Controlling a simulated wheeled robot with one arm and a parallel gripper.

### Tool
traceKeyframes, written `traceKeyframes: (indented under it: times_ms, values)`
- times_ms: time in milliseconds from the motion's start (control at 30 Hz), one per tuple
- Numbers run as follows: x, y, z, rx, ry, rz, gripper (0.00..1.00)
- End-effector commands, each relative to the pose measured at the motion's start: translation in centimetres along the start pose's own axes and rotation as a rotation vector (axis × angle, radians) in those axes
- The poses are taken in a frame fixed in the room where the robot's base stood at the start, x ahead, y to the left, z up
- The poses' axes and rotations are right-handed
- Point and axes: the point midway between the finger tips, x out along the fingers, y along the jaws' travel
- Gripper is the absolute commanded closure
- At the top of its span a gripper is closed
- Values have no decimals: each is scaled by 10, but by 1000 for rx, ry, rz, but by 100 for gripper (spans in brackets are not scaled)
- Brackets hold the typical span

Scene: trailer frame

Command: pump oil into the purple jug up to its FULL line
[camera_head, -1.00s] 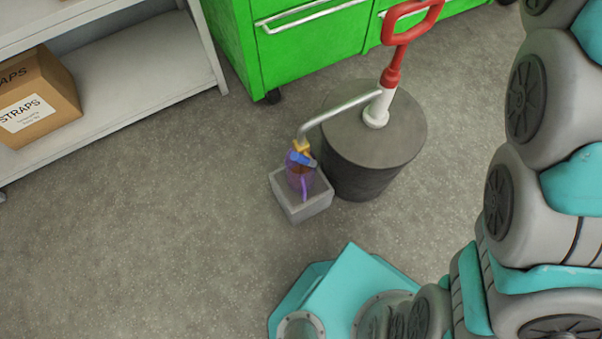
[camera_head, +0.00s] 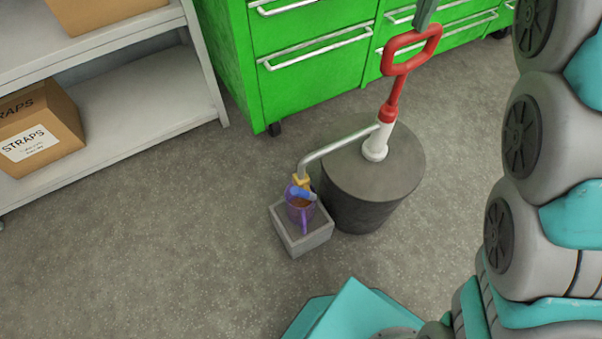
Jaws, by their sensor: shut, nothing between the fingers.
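The purple jug (camera_head: 304,224) stands upright on a grey block-like stand beside the drum. It is see-through, with brownish-orange liquid showing inside; its FULL line is too small to make out. The pump has a red loop handle (camera_head: 388,68), a white barrel (camera_head: 376,143) and a grey metal spout (camera_head: 335,146) that ends over the jug. An orange and blue fitting (camera_head: 302,190) sits at the spout's end, partly hiding the jug's mouth. The tip of my gripper (camera_head: 425,14) shows at the top edge, shut, at the top of the red handle. Whether it touches is unclear.
The dark grey drum (camera_head: 350,195) bears the pump, and the grey stand (camera_head: 303,243) is close against it. Green drawer cabinets (camera_head: 312,95) stand behind. A shelf (camera_head: 160,95) with a STRAPS box (camera_head: 35,130) is at left. Open floor lies at lower left.

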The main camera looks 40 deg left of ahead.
Motion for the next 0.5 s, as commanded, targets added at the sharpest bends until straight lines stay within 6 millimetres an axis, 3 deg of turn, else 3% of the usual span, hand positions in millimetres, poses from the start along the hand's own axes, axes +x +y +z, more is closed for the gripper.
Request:
traceKeyframes:
  times_ms: [500]
  values:
    - [-52, 0, 0, 1, -1, 0, 100]
